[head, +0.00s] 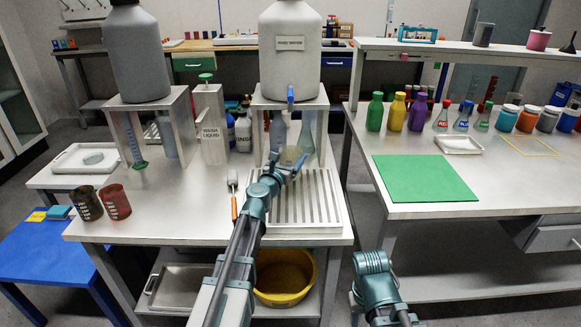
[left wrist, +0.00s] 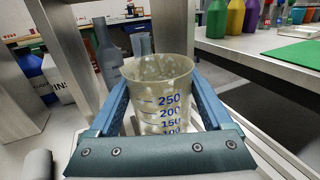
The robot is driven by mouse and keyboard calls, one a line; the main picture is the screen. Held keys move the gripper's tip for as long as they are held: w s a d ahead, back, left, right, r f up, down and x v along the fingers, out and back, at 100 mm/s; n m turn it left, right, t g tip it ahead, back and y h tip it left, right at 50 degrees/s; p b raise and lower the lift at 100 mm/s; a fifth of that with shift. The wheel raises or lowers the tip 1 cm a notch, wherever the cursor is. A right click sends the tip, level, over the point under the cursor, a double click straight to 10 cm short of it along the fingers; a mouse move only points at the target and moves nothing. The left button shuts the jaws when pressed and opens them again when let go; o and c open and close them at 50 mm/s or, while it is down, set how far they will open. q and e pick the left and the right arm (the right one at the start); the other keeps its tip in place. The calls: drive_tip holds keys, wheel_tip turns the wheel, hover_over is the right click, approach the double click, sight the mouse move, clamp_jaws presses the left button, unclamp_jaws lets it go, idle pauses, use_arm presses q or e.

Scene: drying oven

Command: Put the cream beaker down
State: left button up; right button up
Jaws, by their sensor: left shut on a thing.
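The cream beaker (head: 291,155) is a translucent cup with blue volume marks, seen large in the left wrist view (left wrist: 158,80). My left gripper (head: 287,166) is shut on it, with one blue finger on each side. The beaker is upright, near the far end of the slotted drain board (head: 333,208), under the stand of the large white bottle (head: 290,50). I cannot tell whether its base touches anything.
A blue tap (head: 290,95) hangs above the beaker, between the stand legs. Grey bottles stand behind it. Brown and red beakers (head: 117,203) stand at the left table edge. A green mat (head: 425,178) lies on the right table. The drain board's near part is clear.

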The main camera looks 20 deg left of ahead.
use_arm(q)
drive_tip(key=shift+f+b, duration=1.15)
drive_tip(key=shift+f, duration=0.4)
drive_tip(key=shift+f, duration=0.15)
drive_tip(key=o, duration=1.1)
drive_tip(key=shift+o, duration=0.2)
drive_tip(key=shift+r, duration=0.2)
drive_tip(key=s, duration=0.4)
drive_tip(key=s+a, duration=0.1)
drive_tip(key=s, duration=0.7)
drive_tip(key=shift+a, duration=0.2)
